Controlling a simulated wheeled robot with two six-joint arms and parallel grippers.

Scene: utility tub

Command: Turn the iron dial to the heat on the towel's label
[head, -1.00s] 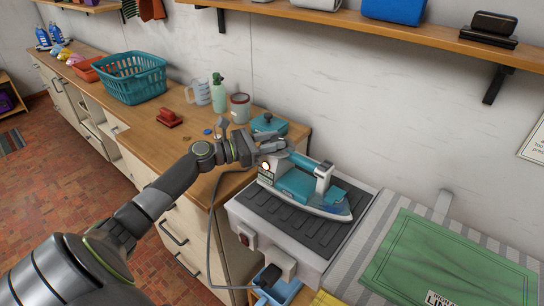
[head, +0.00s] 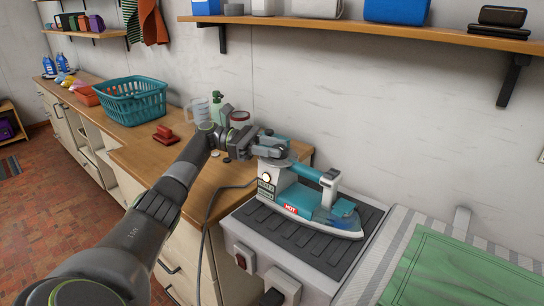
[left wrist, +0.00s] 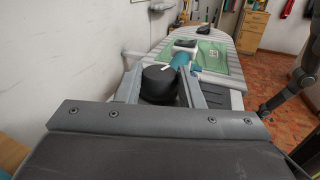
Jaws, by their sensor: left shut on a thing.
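A teal and white iron (head: 300,192) rests on a dark ribbed pad (head: 262,211) on a grey box. A red HOT sign (head: 290,209) shows on its side. My left gripper (head: 275,147) is at the iron's rear end in the head view. In the left wrist view its fingers are shut on a black round dial (left wrist: 160,83) with a white pointer mark. The dial's scale is too small to read. The green towel (head: 472,270) lies on the striped ironing board; its label is out of the head view. My right gripper is not in view.
A grey cord (head: 206,225) hangs at the box's left. A wooden counter (head: 137,157) behind holds a teal basket (head: 133,100), a red object (head: 166,135) and a mug. A wall shelf (head: 375,30) runs above the iron.

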